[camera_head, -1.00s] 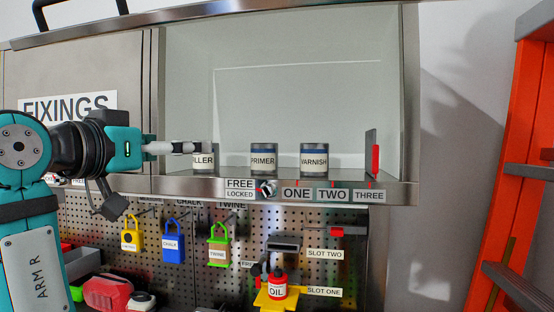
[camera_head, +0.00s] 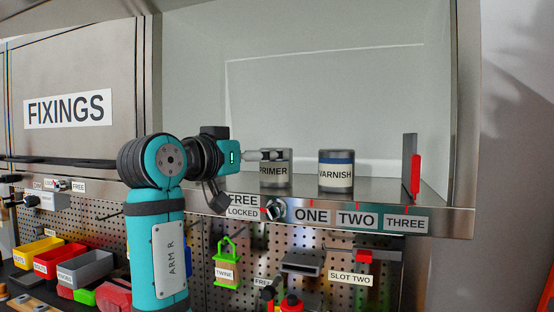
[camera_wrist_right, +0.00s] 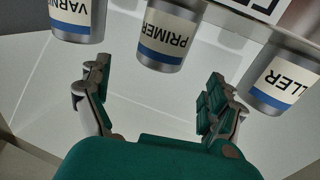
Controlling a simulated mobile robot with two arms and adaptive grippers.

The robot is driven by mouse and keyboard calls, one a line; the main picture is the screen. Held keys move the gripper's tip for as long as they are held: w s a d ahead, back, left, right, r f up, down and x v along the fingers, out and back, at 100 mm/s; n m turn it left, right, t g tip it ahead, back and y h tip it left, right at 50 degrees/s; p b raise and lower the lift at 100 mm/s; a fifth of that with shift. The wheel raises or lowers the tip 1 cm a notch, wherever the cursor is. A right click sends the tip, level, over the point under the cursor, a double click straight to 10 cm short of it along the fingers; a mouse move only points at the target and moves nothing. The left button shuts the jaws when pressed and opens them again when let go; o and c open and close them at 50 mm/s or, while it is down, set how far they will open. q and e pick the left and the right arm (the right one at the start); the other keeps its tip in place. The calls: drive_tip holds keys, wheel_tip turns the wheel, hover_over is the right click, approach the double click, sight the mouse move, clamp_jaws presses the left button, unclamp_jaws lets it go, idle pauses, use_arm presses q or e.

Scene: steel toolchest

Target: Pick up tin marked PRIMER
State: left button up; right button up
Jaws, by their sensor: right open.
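The PRIMER tin (camera_head: 274,176), grey with a white label and a blue band, stands on the shelf. My right gripper (camera_head: 272,155) covers its upper part in the head view. In the right wrist view the PRIMER tin (camera_wrist_right: 167,38) appears upside down, ahead of the gap between the open fingers (camera_wrist_right: 156,80), with nothing between them. I see no contact. The VARNISH tin (camera_head: 336,171) stands to its right in the head view. The FILLER tin (camera_wrist_right: 284,80) shows in the wrist view but is hidden behind my right arm in the head view. My left gripper is out of view.
The shelf edge carries a FREE/LOCKED knob (camera_head: 276,209) and labels ONE, TWO, THREE. A red-handled upright piece (camera_head: 414,178) stands at the shelf's right. The shelf is bare between VARNISH and the red handle.

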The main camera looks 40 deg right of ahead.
drive_tip(key=shift+x, duration=1.25)
drive_tip(key=shift+p, duration=0.3)
drive_tip(key=shift+d+r, duration=0.1)
drive_tip(key=shift+d, duration=0.05)
drive_tip(key=shift+w+d+r+p, duration=0.1)
drive_tip(key=shift+w+d+p, duration=0.05)
drive_tip(key=shift+d+p, duration=0.2)
drive_tip(key=p+x, duration=0.2)
drive_tip(key=x, duration=0.1)
drive_tip(key=shift+w+d, duration=0.1)
drive_tip(key=shift+d, duration=0.3)
drive_tip(key=shift+w+d, duration=0.1)
drive_tip(key=shift+d, duration=0.2)
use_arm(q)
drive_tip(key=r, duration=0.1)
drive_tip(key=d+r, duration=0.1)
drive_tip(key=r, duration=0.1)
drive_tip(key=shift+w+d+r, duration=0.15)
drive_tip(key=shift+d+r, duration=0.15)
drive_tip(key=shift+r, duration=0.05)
use_arm(e)
drive_tip(key=shift+a+f, duration=0.1)
drive_tip(key=shift+f, duration=0.15)
drive_tip(key=shift+a, duration=0.15)
drive_tip(key=c, duration=1.5)
